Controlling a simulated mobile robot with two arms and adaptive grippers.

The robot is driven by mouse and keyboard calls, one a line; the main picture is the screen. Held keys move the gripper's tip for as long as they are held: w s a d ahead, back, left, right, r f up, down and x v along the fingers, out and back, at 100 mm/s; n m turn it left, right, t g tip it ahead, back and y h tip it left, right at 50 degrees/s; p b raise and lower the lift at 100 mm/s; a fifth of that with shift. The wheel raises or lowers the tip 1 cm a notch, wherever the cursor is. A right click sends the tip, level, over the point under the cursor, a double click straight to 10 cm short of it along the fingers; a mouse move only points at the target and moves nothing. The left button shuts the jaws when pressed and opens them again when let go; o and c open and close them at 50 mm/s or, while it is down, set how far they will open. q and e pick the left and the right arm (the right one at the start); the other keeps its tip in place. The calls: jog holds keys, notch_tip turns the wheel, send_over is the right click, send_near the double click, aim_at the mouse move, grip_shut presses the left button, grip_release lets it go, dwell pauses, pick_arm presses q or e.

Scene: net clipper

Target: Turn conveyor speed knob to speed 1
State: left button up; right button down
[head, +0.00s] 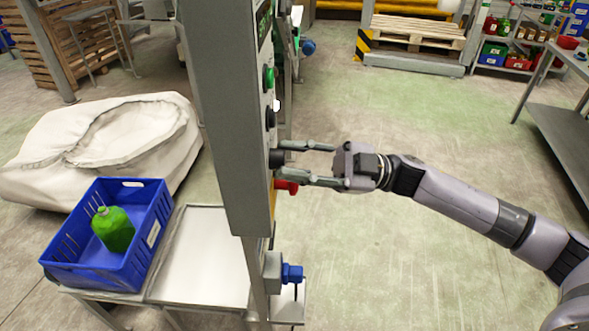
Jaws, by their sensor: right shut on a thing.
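A grey control panel (225,120) stands upright in the middle of the head view, its face turned to the right. On its face, from top to bottom, are a green button (268,78), a dark knob (270,117), another dark knob (276,158) and a red knob (289,187). My right gripper (283,165) reaches in from the right, level, with its fingers shut around the lower dark knob. The fingertips partly hide this knob, and its marks cannot be read. My left gripper is not in view.
A grey table (565,140) stands at the right. The floor between is clear.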

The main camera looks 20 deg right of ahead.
jog(key=n+g+b, duration=0.1)
jog(key=n, duration=0.2)
jog(key=n+g+h+b, duration=0.1)
jog(key=n, duration=0.2)
jog(key=shift+w+r, duration=0.1)
jog(key=shift+n+g+h+b, duration=0.3)
jog(key=shift+n, duration=0.3)
jog(key=c, duration=1.3)
grip_release()
jog(key=shift+d, duration=0.1)
jog(key=d, duration=0.4)
jog(key=d+f, duration=0.1)
jog(key=d, duration=0.3)
jog(key=d+f, duration=0.1)
jog(key=d, duration=0.2)
jog(key=shift+d, duration=0.4)
